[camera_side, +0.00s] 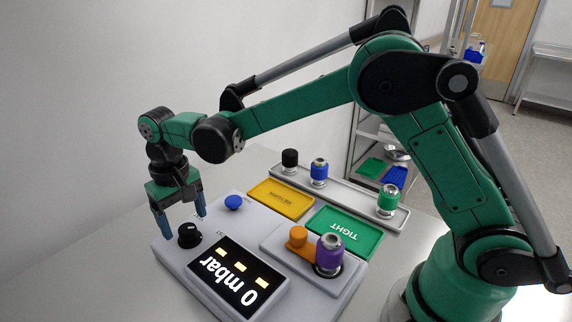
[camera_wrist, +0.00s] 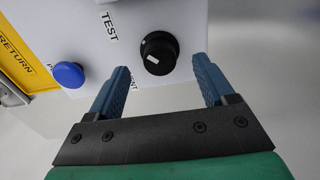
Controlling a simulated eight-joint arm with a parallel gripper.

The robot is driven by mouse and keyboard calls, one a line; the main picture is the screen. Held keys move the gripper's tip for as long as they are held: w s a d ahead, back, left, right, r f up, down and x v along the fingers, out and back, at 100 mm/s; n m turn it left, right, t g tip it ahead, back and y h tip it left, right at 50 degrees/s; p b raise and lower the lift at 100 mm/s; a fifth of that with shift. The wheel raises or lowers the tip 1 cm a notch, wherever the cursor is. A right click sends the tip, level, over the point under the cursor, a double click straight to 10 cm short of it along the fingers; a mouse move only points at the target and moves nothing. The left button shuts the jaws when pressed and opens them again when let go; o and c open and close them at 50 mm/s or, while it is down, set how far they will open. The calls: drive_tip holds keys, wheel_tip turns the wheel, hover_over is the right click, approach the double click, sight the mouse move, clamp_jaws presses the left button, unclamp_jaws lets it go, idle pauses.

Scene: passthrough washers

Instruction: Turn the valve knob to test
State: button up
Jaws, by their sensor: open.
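The black valve knob (camera_side: 189,235) stands on the left end of the light grey test unit (camera_side: 172,255). In the wrist view the knob (camera_wrist: 159,48) lies ahead of my fingertips, between their lines. Its white mark points to the lower left, nearer the partly hidden VENT label (camera_wrist: 136,83) than the TEST label (camera_wrist: 109,26). My gripper (camera_side: 183,225) is open above the knob, one blue finger to each side. The wrist view also shows my gripper (camera_wrist: 161,66) with empty space between the fingers. I cannot tell whether either finger touches the knob.
A blue button (camera_side: 233,202) sits near the knob. The display (camera_side: 236,275) reads 0 mbar. A purple part (camera_side: 329,254) and an orange part (camera_side: 298,237) stand on the unit's right. Yellow RETURN (camera_side: 281,198) and green TIGHT (camera_side: 345,231) pads lie behind, before a tray (camera_side: 340,190).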

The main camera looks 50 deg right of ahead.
sight(189, 227)
drive_tip(key=shift+r, duration=1.8)
drive_tip(key=shift+s+d+r, duration=0.1)
drive_tip(key=shift+d+r, duration=0.05)
drive_tip(key=s+d+r+t, duration=0.3)
drive_tip(key=s+d+t, duration=0.4)
drive_tip(key=s+d, duration=0.4)
drive_tip(key=shift+s+d, duration=0.35)
drive_tip(key=shift+s, duration=0.85)
